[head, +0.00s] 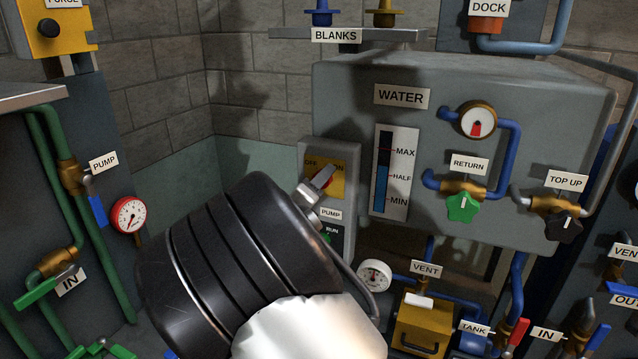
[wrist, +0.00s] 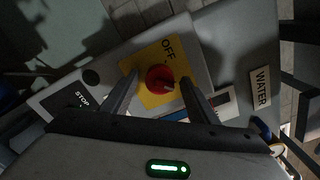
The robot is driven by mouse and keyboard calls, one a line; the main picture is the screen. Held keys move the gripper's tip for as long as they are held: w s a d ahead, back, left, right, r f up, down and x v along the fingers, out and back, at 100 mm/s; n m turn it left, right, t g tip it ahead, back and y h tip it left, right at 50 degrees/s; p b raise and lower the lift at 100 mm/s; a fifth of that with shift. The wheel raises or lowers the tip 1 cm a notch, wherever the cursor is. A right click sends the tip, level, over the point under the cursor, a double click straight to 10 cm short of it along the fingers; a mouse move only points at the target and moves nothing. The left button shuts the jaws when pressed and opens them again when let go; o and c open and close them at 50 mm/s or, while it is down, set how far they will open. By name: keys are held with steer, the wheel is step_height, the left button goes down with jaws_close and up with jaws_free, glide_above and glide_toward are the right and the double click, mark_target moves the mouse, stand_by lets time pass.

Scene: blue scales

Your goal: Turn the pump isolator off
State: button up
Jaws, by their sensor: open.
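The pump isolator is a red knob (wrist: 160,79) on a yellow plate (head: 339,186), on a small grey box (head: 343,150) left of the WATER panel. In the wrist view OFF shows at the plate's upper edge; in the head view OFF is at its left and ON at its right. My gripper (head: 315,186) is at the plate and partly covers the knob. In the wrist view my gripper (wrist: 159,77) is open, one finger on each side of the knob. I cannot tell whether either finger touches it. The knob's exact pointing direction is unclear.
Below the isolator are a PUMP label (head: 331,214) and a RUN button; a STOP label (wrist: 82,98) shows in the wrist view. The WATER tank (head: 450,80), with gauge and valves, is close right. Green pipes (head: 60,190) stand left.

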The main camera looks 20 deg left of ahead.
steer(key=shift+c, duration=0.2)
steer(key=c, duration=1)
steer(key=shift+f+b, duration=0.1)
steer(key=shift+b, duration=0.3)
steer(key=shift+n, duration=8.9)
